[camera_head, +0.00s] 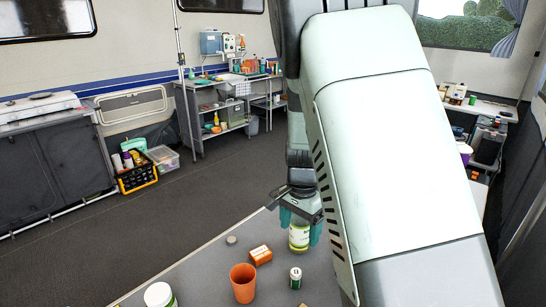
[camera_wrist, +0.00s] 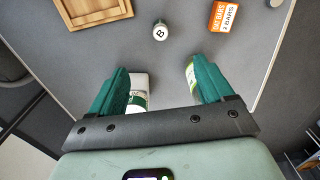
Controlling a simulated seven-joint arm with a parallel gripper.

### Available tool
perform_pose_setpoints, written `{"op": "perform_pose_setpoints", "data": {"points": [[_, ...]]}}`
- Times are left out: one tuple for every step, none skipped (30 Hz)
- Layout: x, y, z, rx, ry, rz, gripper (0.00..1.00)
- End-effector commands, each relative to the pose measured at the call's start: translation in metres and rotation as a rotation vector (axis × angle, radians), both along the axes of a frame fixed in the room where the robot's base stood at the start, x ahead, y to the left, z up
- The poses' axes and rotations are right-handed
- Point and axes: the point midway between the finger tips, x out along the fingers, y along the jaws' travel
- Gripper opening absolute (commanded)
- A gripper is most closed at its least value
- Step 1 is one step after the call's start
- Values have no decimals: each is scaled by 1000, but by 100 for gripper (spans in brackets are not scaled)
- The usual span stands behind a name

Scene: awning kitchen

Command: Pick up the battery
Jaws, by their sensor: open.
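The likely battery is a small upright white-and-green cylinder with a dark mark on top. It stands on the grey table in the head view (camera_head: 295,279), and in the wrist view it (camera_wrist: 160,31) is beyond my fingertips, roughly centred between them. My gripper (camera_head: 300,228) has teal fingers, spread apart and pointing down; in the wrist view the gripper (camera_wrist: 158,68) shows bare table between its tips. It is open and not touching the battery. A jar with a yellow-green label (camera_head: 299,238) shows by the fingers; whether they touch it is unclear.
An orange box (camera_head: 260,254), an orange cup (camera_head: 242,284), a white-green jar (camera_head: 158,296) and a small grey disc (camera_head: 231,240) are on the table. In the wrist view, a wooden tray (camera_wrist: 72,24) lies top left, and a white-green container (camera_wrist: 140,83) is partly hidden by the left finger.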

Motion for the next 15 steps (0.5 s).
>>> {"op": "perform_pose_setpoints", "data": {"points": [[0,0,0,0,0,0,72],[0,0,0,0,0,0,68],[0,0,0,0,0,0,64],[0,0,0,0,0,0,64],[0,0,0,0,0,0,64],[0,0,0,0,0,0,64],[0,0,0,0,0,0,64],[0,0,0,0,0,0,64],[0,0,0,0,0,0,64],[0,0,0,0,0,0,64],[0,0,1,0,0,0,64],[0,0,3,1,-1,0,64],[0,0,6,0,-1,1,64],[1,0,10,1,-2,1,64],[1,0,18,1,-6,1,64]]}}
